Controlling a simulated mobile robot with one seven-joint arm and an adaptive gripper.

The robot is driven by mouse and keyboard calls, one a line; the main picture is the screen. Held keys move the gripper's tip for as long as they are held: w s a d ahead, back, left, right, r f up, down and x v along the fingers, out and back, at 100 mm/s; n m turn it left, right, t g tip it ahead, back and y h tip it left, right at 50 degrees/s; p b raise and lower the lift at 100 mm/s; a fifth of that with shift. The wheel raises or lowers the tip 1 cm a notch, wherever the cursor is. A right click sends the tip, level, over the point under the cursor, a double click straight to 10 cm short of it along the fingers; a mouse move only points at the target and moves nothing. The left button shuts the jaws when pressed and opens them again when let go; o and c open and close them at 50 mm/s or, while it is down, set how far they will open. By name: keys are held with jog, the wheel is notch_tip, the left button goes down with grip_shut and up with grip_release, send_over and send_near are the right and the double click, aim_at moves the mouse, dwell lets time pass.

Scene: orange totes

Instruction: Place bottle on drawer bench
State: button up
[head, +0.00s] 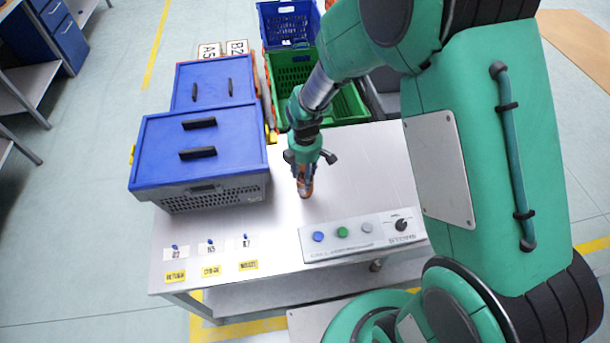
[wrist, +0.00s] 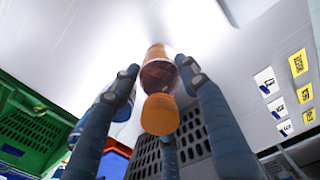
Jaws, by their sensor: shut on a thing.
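My gripper (head: 305,186) is above the middle of a white metal table (head: 365,170), pointing down. It is shut on a small brown bottle (head: 306,188) with an orange cap. In the wrist view the bottle (wrist: 157,72) sits between the fingers (wrist: 160,85), its orange cap toward the camera. I cannot tell whether its base touches the tabletop. A bench with blue drawers (head: 70,42) stands apart across the floor at the upper left; its top is mostly out of view.
Blue-lidded crates (head: 165,150) stand on and behind the table's left side. A control box with buttons (head: 360,236) lies at its front right, and labels (head: 211,270) at its front left. Green (head: 292,72) and blue (head: 285,28) totes stand behind. Open floor lies left of the table.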

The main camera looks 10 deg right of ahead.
dwell(0.3)
jog(key=o, duration=1.6)
jog(key=shift+c, duration=0.2)
notch_tip(320, 180, up, 12)
jog(key=p, duration=0.2)
jog(key=shift+r+p, duration=0.1)
jog(key=shift+p, duration=0.25)
